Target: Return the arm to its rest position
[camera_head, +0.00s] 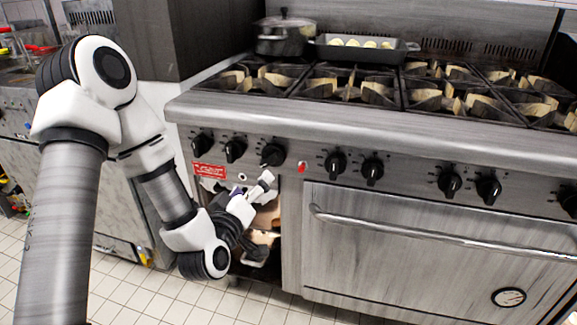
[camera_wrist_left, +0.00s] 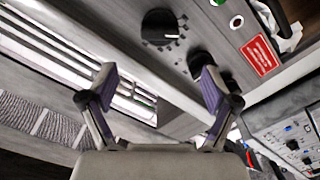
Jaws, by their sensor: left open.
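My left gripper (camera_head: 262,186) is in front of the stove's lower left front, just below the black knobs, with the arm bent down from the left. In the left wrist view, the left gripper (camera_wrist_left: 155,84) shows two fingers spread wide apart with nothing between them. A black knob (camera_wrist_left: 160,27) and a red label (camera_wrist_left: 260,55) show beyond the fingertips. My right gripper is in neither view.
The steel stove (camera_head: 430,250) fills the right, with knobs along its front and an oven handle (camera_head: 440,236). A pot (camera_head: 284,36) and a grey tray (camera_head: 413,46) with several pale pieces stand at the back. Tiled floor (camera_head: 190,300) lies below.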

